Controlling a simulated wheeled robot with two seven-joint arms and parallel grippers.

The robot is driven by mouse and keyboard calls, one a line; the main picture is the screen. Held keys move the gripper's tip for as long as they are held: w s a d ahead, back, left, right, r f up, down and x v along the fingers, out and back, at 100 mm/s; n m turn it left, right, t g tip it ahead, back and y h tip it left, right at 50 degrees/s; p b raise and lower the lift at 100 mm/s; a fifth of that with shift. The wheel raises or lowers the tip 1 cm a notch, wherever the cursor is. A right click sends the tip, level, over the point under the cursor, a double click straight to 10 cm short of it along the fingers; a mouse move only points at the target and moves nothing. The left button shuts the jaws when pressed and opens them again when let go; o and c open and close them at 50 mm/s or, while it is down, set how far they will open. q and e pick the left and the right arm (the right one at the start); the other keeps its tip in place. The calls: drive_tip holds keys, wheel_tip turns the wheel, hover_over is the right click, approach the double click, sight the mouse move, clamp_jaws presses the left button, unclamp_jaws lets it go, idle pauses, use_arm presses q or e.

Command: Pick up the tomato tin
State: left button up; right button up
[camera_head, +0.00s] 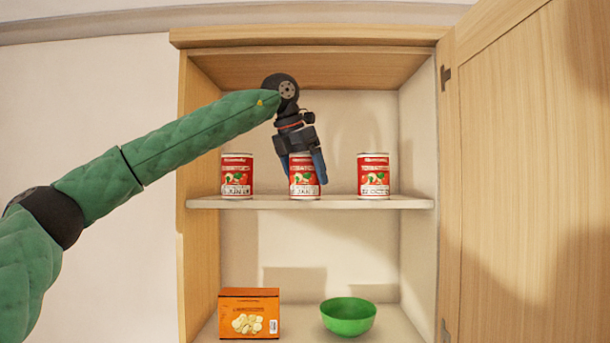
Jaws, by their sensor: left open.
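Three red tins with tomato pictures stand upright on the upper shelf (410,203) of an open cabinet: a left tin (237,176), a middle tin (304,178) and a right tin (373,177). My left gripper (305,172) comes in from the left and points down at the middle tin. It is open, with its fingers at the upper part and sides of that tin. I cannot tell whether they touch it. The gripper hides part of the middle tin's top. My right gripper is not in view.
An orange box (249,313) and a green bowl (348,316) stand on the lower shelf. The wooden cabinet door (530,180) is open at the right. The cabinet's left side panel (197,130) is near my left forearm. Gaps separate the tins.

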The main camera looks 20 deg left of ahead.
use_arm(q)
drive_tip(key=shift+c, duration=0.4)
drive_tip(key=c, duration=1.3)
